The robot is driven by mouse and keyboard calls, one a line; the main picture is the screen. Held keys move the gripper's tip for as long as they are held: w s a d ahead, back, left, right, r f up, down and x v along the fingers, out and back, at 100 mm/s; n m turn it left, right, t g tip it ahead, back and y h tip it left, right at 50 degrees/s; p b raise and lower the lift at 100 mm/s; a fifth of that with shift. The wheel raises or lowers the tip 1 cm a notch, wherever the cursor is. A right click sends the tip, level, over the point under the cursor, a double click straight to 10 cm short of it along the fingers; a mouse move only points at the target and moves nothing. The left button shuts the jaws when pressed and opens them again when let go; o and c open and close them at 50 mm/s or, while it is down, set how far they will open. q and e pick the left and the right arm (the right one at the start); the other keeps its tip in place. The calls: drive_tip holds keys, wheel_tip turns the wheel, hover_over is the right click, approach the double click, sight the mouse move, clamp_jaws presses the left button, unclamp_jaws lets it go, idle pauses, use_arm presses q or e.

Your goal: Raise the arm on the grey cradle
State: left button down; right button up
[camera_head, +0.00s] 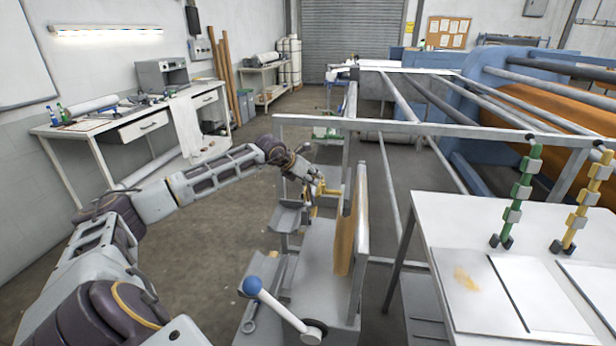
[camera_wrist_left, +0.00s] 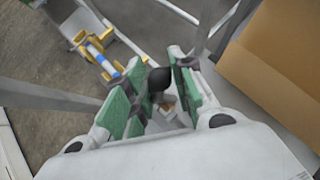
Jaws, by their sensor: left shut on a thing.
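My left gripper (camera_head: 312,183) reaches in from the left over the grey stand in the middle of the head view. In the left wrist view its green-padded fingers (camera_wrist_left: 152,100) are closed around a black knob (camera_wrist_left: 159,79), the end of the arm. Most of the arm is hidden by the fingers. A yellow piece (camera_head: 331,189) shows just right of the gripper in the head view. The grey cradle (camera_head: 287,217) appears to be the bracket just below the gripper; its link to the knob is unclear. My right gripper is in neither view.
A blue-knobbed lever (camera_head: 252,286) stands at the front of the grey stand. An upright brown board (camera_head: 350,228) is close right of the gripper. A white table (camera_head: 465,215) with green and yellow chains is at right. A workbench (camera_head: 120,123) stands back left.

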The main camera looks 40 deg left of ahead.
use_arm(q)
drive_tip(key=shift+m+g+y, duration=0.3)
drive_tip(key=shift+g+y, duration=0.2)
drive_tip(key=shift+y, duration=0.1)
drive_tip(key=shift+w+d+f, duration=0.25)
drive_tip(key=shift+w+d, duration=0.05)
drive_tip(key=shift+d, duration=0.4)
drive_tip(key=shift+w+d+f, duration=0.3)
drive_tip(key=shift+w+d, duration=0.05)
drive_tip(key=shift+d, duration=0.4)
drive_tip(key=shift+w+d+f, duration=0.25)
drive_tip(key=shift+w+d, duration=0.05)
drive_tip(key=shift+d, duration=0.4)
drive_tip(key=shift+f, duration=0.1)
drive_tip(key=c, duration=1.5)
unclamp_jaws()
drive_tip(key=shift+d, duration=0.1)
drive_tip(key=shift+w, duration=0.1)
drive_tip(key=shift+a+r, duration=0.2)
drive_tip(key=shift+r, duration=0.05)
drive_tip(key=v, duration=1.1)
drive_tip(key=shift+s+d+r, duration=0.2)
drive_tip(key=shift+s, duration=0.1)
